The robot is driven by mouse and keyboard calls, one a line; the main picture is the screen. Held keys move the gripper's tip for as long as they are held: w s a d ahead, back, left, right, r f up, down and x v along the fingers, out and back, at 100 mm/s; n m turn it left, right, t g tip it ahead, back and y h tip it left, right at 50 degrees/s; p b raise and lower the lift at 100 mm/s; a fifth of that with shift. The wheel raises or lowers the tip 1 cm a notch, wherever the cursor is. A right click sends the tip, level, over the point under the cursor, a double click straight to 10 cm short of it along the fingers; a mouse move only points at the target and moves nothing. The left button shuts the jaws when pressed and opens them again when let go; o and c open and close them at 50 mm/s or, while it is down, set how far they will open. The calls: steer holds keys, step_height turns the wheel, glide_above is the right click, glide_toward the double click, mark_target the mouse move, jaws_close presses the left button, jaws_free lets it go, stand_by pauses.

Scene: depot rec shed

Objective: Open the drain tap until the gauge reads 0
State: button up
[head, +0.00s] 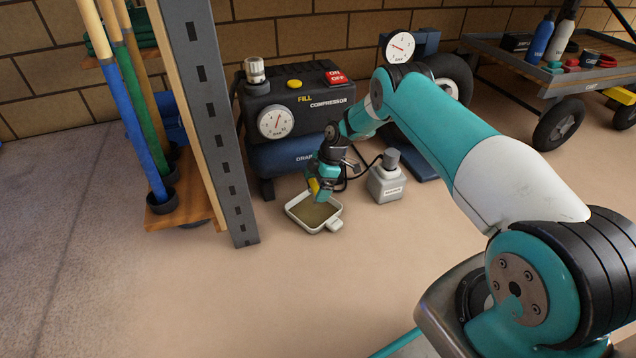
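The compressor (300,95) stands against the brick wall, with a round white gauge (276,122) on its front. The gauge's numbers and exact reading are too small to tell; its needle is not at a readable mark. My gripper (321,188) is low in front of the blue tank (272,157), below the partly covered "DRAIN" label. A small yellow part (313,186), perhaps the drain tap's handle, shows at my fingers. My gripper hides most of the tap, and I cannot tell whether the fingers are closed on it. A white tray (334,224) with brownish contents lies beneath.
A grey upright post (209,120) and a rack of poles stand left of the compressor. A grey bottle-like container (385,183) stands right of the tray. A second gauge (400,46) shows behind my arm. A cart (485,50) stands at upper right. The front floor is clear.

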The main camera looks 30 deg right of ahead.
steer(key=shift+d+r, duration=0.15)
steer(key=shift+r, duration=0.1)
steer(key=w+p+v, duration=0.1)
steer(key=p+v, duration=0.7)
steer(key=v, duration=0.8)
steer(key=shift+s+r+p, duration=0.3)
steer(key=shift+s+r, duration=0.15)
steer(key=shift+s, duration=0.05)
steer(key=shift+r, duration=0.1)
